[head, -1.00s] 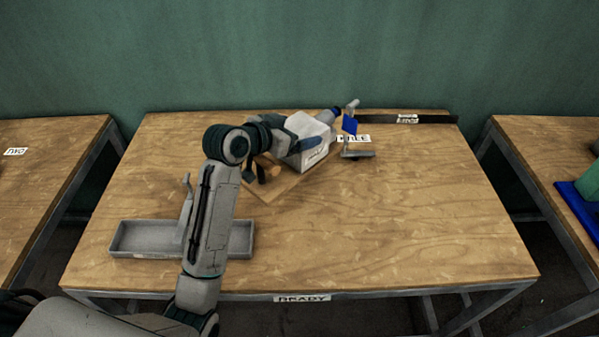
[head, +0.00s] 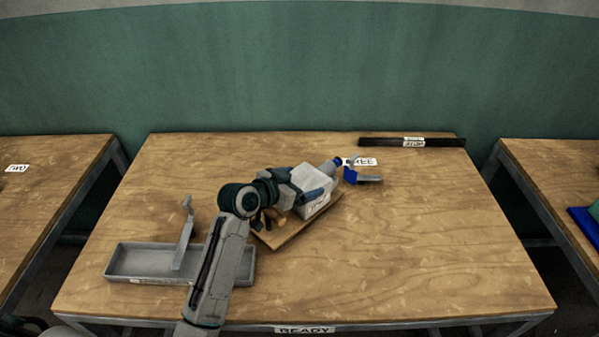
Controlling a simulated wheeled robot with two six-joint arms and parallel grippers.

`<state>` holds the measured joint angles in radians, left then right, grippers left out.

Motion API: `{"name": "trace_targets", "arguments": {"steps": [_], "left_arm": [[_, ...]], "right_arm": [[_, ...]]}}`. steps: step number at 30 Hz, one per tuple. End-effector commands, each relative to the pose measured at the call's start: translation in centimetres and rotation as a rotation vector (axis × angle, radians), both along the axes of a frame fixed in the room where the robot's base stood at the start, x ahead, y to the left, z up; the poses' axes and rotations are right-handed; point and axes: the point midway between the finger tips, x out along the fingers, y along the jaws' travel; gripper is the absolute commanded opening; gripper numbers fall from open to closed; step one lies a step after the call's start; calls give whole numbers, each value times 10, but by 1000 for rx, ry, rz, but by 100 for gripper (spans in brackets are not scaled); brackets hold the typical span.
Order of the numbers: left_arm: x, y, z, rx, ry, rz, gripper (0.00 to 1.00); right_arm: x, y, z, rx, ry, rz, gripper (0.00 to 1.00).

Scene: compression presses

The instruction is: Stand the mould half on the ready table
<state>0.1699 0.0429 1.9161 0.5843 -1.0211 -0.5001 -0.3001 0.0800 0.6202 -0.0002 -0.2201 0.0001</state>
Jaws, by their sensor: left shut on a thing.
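The ready table (head: 420,260) is the wide wooden table in the middle, with a READY label on its front edge. My left arm reaches across it from the lower left. My left gripper (head: 351,168), with blue parts at its fingers, is low over the far middle of the table. It is shut on a small grey piece with a flat plate, which I take for the mould half (head: 371,180). The fingers hide part of this piece. The plate looks level and close to the tabletop, but I cannot tell whether it touches. My right gripper is not in view.
A shallow grey tray (head: 125,276) with an upright grey post (head: 185,240) stands at the left front. A black bar (head: 380,142) with a label lies along the back edge. The table's right half is bare. Other tables stand left and right across gaps.

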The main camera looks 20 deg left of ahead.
Motion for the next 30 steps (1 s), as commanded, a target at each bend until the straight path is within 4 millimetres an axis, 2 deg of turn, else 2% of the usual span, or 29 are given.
{"name": "trace_targets", "arguments": {"steps": [6, 14, 15, 25, 30], "left_arm": [[1, 0, -16, -1, -7, 0, 20], [1, 0, -17, -2, -9, 1, 20], [0, 0, -21, 0, -1, 0, 98], [-4, 3, -19, 1, -2, 0, 100], [-25, 14, -11, 4, -2, 0, 100]], "right_arm": [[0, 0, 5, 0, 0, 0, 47], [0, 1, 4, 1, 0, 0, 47], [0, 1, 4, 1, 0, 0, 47], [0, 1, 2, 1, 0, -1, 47], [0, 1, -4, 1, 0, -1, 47]]}}
